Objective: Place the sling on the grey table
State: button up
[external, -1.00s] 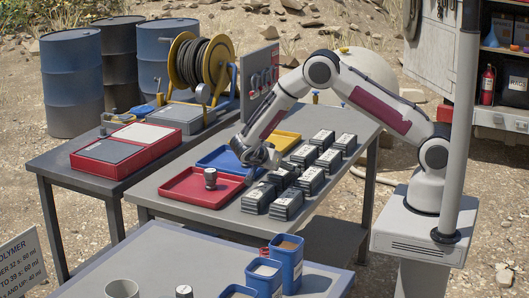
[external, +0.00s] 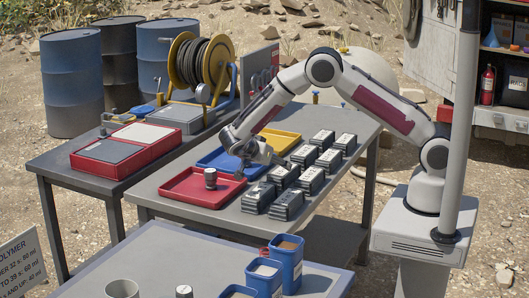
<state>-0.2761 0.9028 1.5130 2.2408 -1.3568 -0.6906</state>
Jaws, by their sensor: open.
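I cannot make out a sling for certain in this view. The middle grey table (external: 225,219) carries trays and dark blocks, and another grey table (external: 150,262) stands in front. A dark table (external: 68,168) is at the left. My gripper (external: 246,172) is open, above the middle table near the right end of the red tray (external: 176,196) and the front of the blue tray (external: 216,160). A small grey cylinder (external: 210,178) stands upright in the red tray, left of my gripper and apart from it. The fingertips are small, and their gap is hard to see.
Several dark labelled blocks (external: 288,204) stand in rows right of my gripper. A yellow tray (external: 283,142) lies behind. Blue containers (external: 288,254), a cup (external: 121,289) and a small cylinder (external: 184,291) are on the front table. A hose reel (external: 205,65) stands at the back.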

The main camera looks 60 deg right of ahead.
jog(key=shift+v, duration=2.8)
jog(key=shift+r, duration=0.1)
